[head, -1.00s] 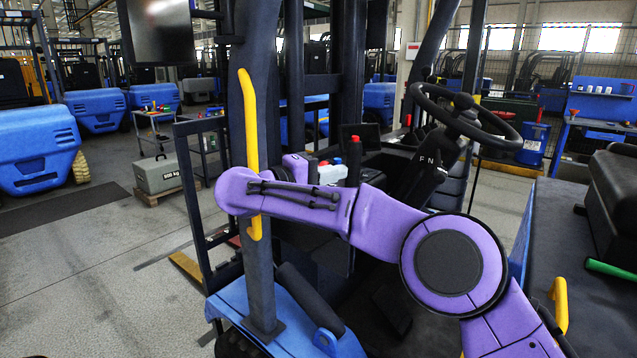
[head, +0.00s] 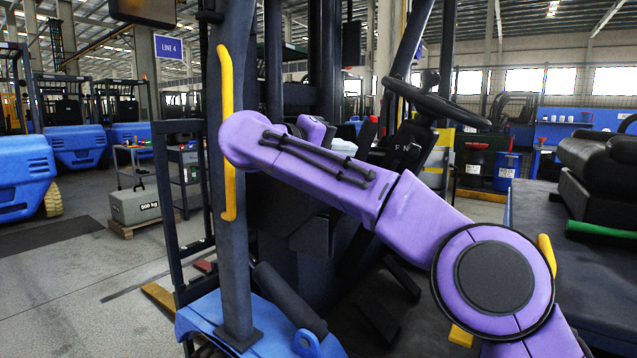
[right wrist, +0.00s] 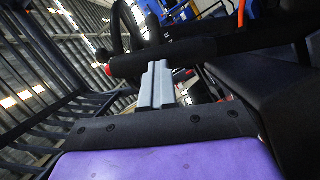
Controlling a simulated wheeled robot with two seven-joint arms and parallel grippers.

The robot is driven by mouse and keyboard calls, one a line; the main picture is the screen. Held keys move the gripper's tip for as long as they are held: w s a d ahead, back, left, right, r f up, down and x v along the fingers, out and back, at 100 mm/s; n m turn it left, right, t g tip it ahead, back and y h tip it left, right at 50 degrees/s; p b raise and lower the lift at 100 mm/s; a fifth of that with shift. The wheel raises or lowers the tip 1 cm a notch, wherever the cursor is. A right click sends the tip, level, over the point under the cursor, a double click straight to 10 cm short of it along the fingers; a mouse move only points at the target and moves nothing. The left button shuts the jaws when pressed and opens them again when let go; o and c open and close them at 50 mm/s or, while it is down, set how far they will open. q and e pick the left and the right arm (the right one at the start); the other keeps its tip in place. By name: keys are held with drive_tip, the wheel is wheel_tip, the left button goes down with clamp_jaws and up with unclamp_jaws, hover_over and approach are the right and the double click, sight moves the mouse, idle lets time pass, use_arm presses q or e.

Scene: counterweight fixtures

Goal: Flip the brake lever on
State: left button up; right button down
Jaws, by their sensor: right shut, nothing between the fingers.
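The brake lever (head: 367,133) seems to be the dark lever with a red tip by the dashboard in the head view, beyond my purple right arm, which hides its lower part. In the right wrist view a thick black bar (right wrist: 165,60) with a red knob at its left end crosses just beyond my right gripper (right wrist: 157,75); it looks like this lever. The grey fingers are shut together, empty, and overlap the bar in the picture. I cannot tell whether they touch it. My left gripper is not in view.
A yellow grab handle (head: 227,130) on the dark front post stands close to my right elbow. The steering wheel (head: 437,104) is right of the lever. A black seat (head: 595,165) and a green bar (head: 600,229) are at the right. A 500 kg weight (head: 135,205) stands far left.

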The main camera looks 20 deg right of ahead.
use_arm(q)
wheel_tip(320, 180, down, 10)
drive_tip(key=b, duration=0.8)
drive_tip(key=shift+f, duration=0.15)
use_arm(e)
drive_tip(key=shift+s+d+f+m+t+y, duration=0.15)
drive_tip(key=shift+s+d+f+m, duration=0.2)
drive_tip(key=shift+s+d+m, duration=0.25)
drive_tip(key=shift+s+d+f+m+t+y, duration=0.1)
drive_tip(key=shift+s+d+f+m+y, duration=0.25)
drive_tip(key=shift+s, duration=0.5)
drive_tip(key=shift+s+d+f+m+t, duration=0.1)
drive_tip(key=shift+s+d+f+m, duration=0.3)
drive_tip(key=shift+s+d, duration=0.25)
drive_tip(key=shift+a, duration=0.2)
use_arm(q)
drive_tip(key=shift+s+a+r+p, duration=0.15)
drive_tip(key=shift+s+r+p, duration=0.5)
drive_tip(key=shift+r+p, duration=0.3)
use_arm(e)
drive_tip(key=v, duration=1)
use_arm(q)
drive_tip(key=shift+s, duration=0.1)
use_arm(e)
drive_tip(key=shift+a, duration=0.1)
